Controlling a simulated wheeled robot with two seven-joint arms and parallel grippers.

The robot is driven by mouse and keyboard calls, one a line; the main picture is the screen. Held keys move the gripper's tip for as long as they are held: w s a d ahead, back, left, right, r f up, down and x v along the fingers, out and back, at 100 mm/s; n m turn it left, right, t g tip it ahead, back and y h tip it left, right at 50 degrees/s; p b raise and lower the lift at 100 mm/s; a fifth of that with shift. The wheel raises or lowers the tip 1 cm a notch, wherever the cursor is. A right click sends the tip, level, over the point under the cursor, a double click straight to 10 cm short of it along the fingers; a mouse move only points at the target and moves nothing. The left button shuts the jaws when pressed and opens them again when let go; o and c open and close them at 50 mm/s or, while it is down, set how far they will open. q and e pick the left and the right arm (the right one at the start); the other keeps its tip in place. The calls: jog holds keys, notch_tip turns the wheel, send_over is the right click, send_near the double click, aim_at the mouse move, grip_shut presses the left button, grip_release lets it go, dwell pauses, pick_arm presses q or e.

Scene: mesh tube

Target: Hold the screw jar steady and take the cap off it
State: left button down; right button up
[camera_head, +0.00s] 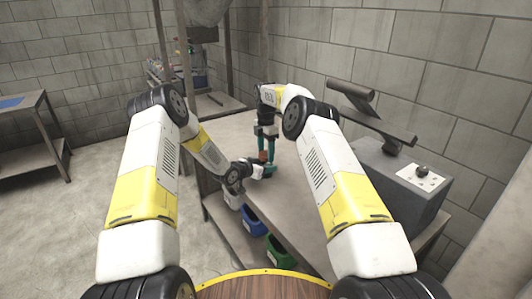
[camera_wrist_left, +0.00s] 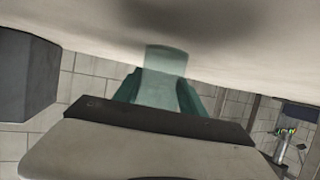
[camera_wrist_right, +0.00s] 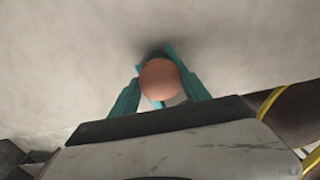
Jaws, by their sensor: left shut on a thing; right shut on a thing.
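The cap (camera_wrist_right: 159,80) is round and orange-brown. In the right wrist view it sits between the teal fingertips of my right gripper (camera_wrist_right: 155,72), which is shut on it. In the head view my right gripper (camera_head: 267,146) points down from above, with the orange cap (camera_head: 262,155) at its tips. My left gripper (camera_head: 267,170) reaches in from the left, low over the table, just below the cap. In the left wrist view a pale grey-teal body, seemingly the jar (camera_wrist_left: 165,62), stands between its teal fingers. I cannot tell whether cap and jar touch.
The grey table (camera_head: 290,205) is mostly bare around the grippers. A grey box (camera_head: 400,185) with a small dark knob on a white plate stands at its right. Blue (camera_head: 250,222) and green (camera_head: 280,252) bins sit below the table's left edge.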

aim_at(266, 154)
jog(key=shift+r, duration=0.25)
dwell(0.6)
jog(key=shift+r, duration=0.85)
jog(key=shift+r, duration=2)
pick_arm(q)
jog(key=c, duration=0.6)
grip_release()
jog(key=shift+a, duration=0.1)
